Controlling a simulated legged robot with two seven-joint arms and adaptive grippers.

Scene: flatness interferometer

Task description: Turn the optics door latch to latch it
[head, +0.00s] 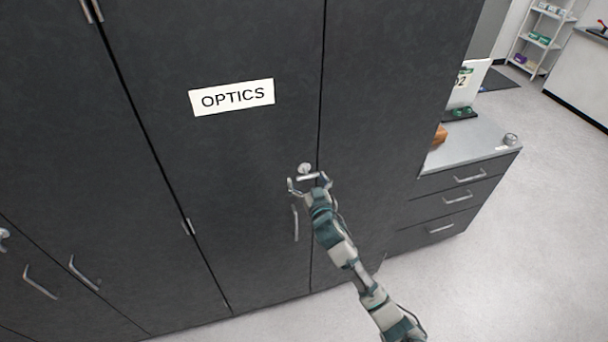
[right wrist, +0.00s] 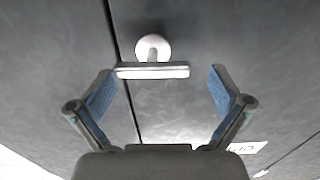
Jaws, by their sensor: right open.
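The optics door (head: 215,150) is a dark cabinet door with a white OPTICS label (head: 232,97); it looks closed. Its latch (head: 304,168) has a round silver base and a bar handle, near the seam at the door's right edge. The bar lies roughly horizontal. My right gripper (head: 308,181) is open at the latch. In the right wrist view the latch bar (right wrist: 152,71) lies between the open fingers of the gripper (right wrist: 163,74), closer to the left finger; whether they touch is unclear. My left gripper is not in view.
A vertical pull handle (head: 295,223) is on the door below the latch. More dark cabinet doors with handles (head: 40,282) are at lower left. A counter with drawers (head: 460,175) stands to the right. The floor (head: 540,240) at right is clear.

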